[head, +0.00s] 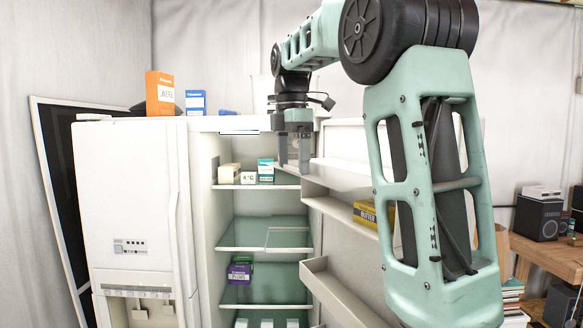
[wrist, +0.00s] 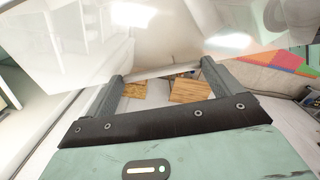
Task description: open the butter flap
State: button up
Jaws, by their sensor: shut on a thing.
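The fridge's right side is open, and its door (head: 345,145) with shelves stands swung out to the right. My gripper (head: 294,168) is at the upper part of this door, fingers pointing down. In the wrist view, a pale, see-through butter flap (wrist: 150,45) spans the top of the picture. My gripper (wrist: 163,72) is at the flap's lower edge, shut on it with its fingers wide apart. In the head view the flap is mostly hidden by the gripper, and its exact tilt is hard to tell.
Fridge shelves (head: 262,247) with small boxes lie left of my gripper. A yellow box (head: 366,214) sits in a lower door shelf. An orange box (head: 160,93) and a blue box (head: 195,102) stand on the fridge top. A wooden bench (head: 548,250) is at the right.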

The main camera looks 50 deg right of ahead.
jog(key=shift+s+d+r, duration=0.15)
jog(key=shift+d+r, duration=0.1)
jog(key=shift+r, duration=0.45)
